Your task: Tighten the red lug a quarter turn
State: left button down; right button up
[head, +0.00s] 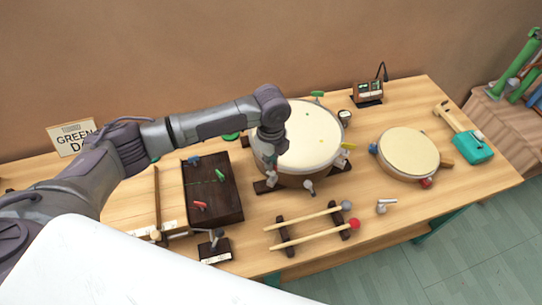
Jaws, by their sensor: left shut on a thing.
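The large drum (312,135) with a cream head stands at the middle of the table. A green lug (317,95), a yellow lug (347,147) and a pale grey lug (308,187) show around its rim. I see no red lug on the visible part of this rim. My left gripper (270,164) points down at the drum's left side. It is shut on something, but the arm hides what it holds. A red handle-like piece (200,205) lies on the dark box (226,202) to the left. My right gripper is not in view.
A smaller drum (408,152) with a red knob (426,182) and a blue knob (373,148) is at the right. Two mallets (310,222) lie on a dark rack in front. A small metal piece (384,206) lies right of them. A device (367,93) stands behind.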

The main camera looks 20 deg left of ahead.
pick_arm(q)
jog(key=m+p, duration=0.1)
jog(key=m, duration=0.2)
jog(key=shift+r, duration=0.1)
jog(key=m, duration=0.2)
jog(key=shift+m+p, duration=0.3)
jog(key=shift+m, duration=0.1)
jog(key=m, duration=0.3)
jog(key=shift+m, duration=1.5)
jog(key=c, duration=1.3)
grip_release()
